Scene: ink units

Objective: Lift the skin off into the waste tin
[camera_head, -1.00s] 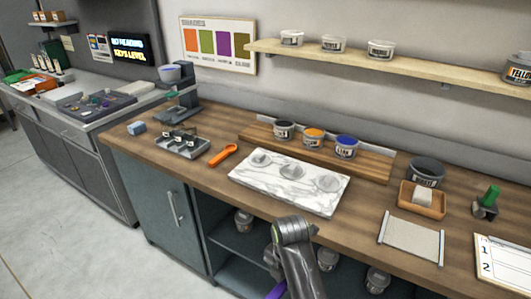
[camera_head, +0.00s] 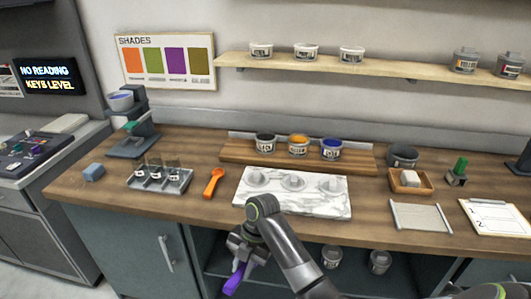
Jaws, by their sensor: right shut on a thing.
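My right gripper (camera_head: 238,262) is at the lower middle, in front of the bench edge. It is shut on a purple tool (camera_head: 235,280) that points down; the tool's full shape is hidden. Three open ink tins stand on a wooden board at the back of the bench: black (camera_head: 265,143), orange (camera_head: 298,145) and blue (camera_head: 331,149). No skin can be made out on them at this size. A dark grey open tin (camera_head: 402,156) to their right may be the waste tin; its label is too small to read. My left gripper is not in view.
An orange spoon (camera_head: 213,183) and a tray of small jars (camera_head: 176,186) lie left. A wooden box (camera_head: 398,187), a pale sheet (camera_head: 420,218) and a clipboard (camera_head: 495,220) lie right. A shelf hangs above.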

